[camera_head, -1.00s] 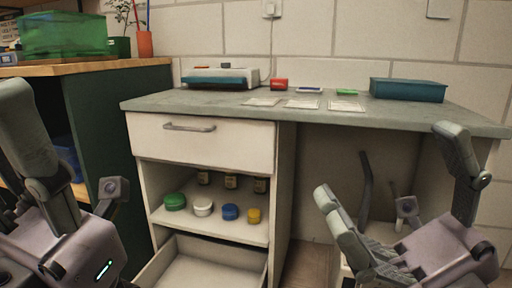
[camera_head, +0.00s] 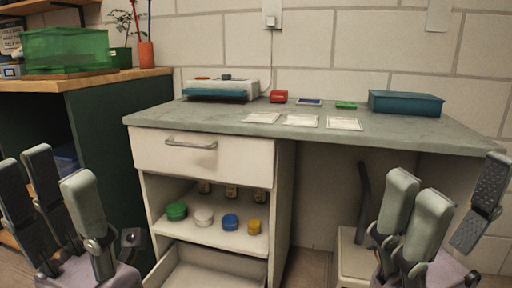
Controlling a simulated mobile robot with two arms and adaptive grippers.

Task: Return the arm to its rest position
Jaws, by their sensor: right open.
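My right gripper (camera_head: 452,190) is at the lower right, in front of the desk's open space. Its grey fingers point up and stand apart, with nothing between them. My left gripper (camera_head: 55,185) is at the lower left, in front of the dark green cabinet. Its fingers also point up and stand apart, and it is empty. Both grippers are clear of the desk (camera_head: 380,128) in the picture. The lower parts of both arms are cut off by the bottom edge.
The desk bears white packets (camera_head: 300,120), a teal box (camera_head: 405,102) and a white-and-teal device (camera_head: 222,88). A shelf below holds several coloured jars (camera_head: 176,211). A lower drawer (camera_head: 205,272) is pulled out. The dark green cabinet (camera_head: 120,150) stands left.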

